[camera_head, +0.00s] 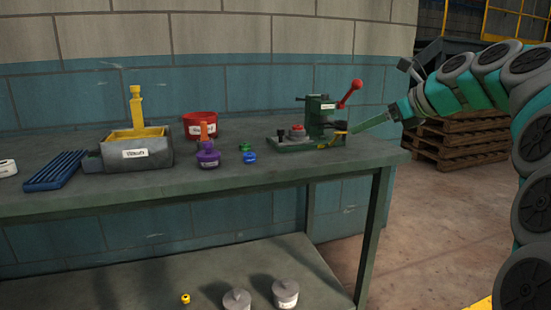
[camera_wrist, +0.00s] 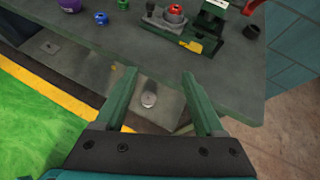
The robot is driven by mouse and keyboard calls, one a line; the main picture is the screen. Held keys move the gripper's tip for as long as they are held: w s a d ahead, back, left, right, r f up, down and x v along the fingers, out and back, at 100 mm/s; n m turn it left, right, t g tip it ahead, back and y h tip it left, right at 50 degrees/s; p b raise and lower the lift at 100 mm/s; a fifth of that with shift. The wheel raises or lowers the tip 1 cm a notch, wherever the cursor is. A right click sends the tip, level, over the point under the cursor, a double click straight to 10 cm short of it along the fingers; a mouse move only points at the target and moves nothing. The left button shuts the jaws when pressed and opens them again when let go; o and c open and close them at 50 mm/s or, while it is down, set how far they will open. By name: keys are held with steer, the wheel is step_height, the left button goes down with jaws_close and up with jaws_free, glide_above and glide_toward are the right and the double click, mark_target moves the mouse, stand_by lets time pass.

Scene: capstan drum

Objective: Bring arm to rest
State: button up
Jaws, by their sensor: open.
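My gripper (camera_wrist: 158,98) is open and empty in the wrist view, its two green fingers spread apart over the front edge of the workbench (camera_wrist: 235,75). In the head view, my arm comes in from the right and my gripper (camera_head: 365,122) reaches over the right end of the bench. It overlaps the right side of the green press (camera_head: 318,115) with a red ball handle (camera_head: 356,85). I cannot tell from the head view whether they touch. In the wrist view the press (camera_wrist: 208,22) lies beyond the fingertips, apart from them.
The bench also holds a grey box (camera_head: 150,155) with a yellow tool, a blue slatted rack (camera_head: 56,171), a red bowl (camera_head: 200,125), a purple piece (camera_head: 208,155) and a blue piece (camera_head: 249,157). Grey weights (camera_head: 286,292) stand on the lower shelf. Pallets (camera_head: 460,140) lie behind the bench.

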steer(key=s+a+f+n+g+h, duration=0.1)
steer(key=s+a+f+n+g, duration=0.2)
steer(key=s+a+f+n, duration=0.55)
steer(key=s+a+f+n+g+h, duration=0.2)
steer(key=s+a+f+n+g, duration=0.3)
steer(key=s+f, duration=0.6)
steer(key=s+d+f+n+g+h, duration=0.1)
steer(key=s+f+n, duration=0.3)
steer(key=s, duration=0.4)
steer(key=s+d+f+n+g+h, duration=0.1)
steer(key=s+d+f+n, duration=0.2)
steer(key=s, duration=0.6)
steer(key=s+d+f+n+g+h, duration=0.1)
steer(key=s+d+f+n+h, duration=0.1)
steer(key=s+f+n, duration=0.5)
steer(key=shift+s+d+f, duration=0.4)
steer(key=shift+s+f, duration=0.4)
steer(key=shift+f, duration=0.1)
